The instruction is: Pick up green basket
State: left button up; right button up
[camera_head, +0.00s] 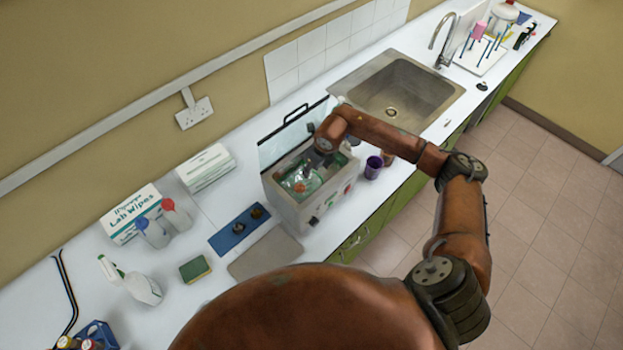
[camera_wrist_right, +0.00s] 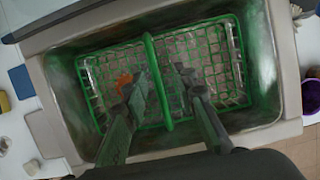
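The green basket (camera_wrist_right: 215,55) is a wire mesh basket sitting inside a grey box-like bath (camera_wrist_right: 50,45) with an open top. Its green handle (camera_wrist_right: 155,70) arches across the middle. In the right wrist view my right gripper (camera_wrist_right: 160,85) is open, with one finger on each side of the handle and gaps showing between. An orange item (camera_wrist_right: 123,82) shows in the basket, partly hidden by a finger. In the head view the bath (camera_head: 291,207) stands on the counter with its lid (camera_head: 290,130) raised, and the basket (camera_head: 300,182) is partly hidden by my right arm. My left gripper is not in view.
A purple cup (camera_head: 373,168) stands just right of the bath. A blue tray (camera_head: 238,229) and a grey mat (camera_head: 264,254) lie to its left. The sink (camera_head: 397,88) is behind it to the right. Wipes boxes (camera_head: 130,212) and bottles stand farther left.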

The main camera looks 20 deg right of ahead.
jog(key=shift+a, duration=0.1)
jog(key=shift+c, duration=0.3)
grip_shut()
dwell(0.4)
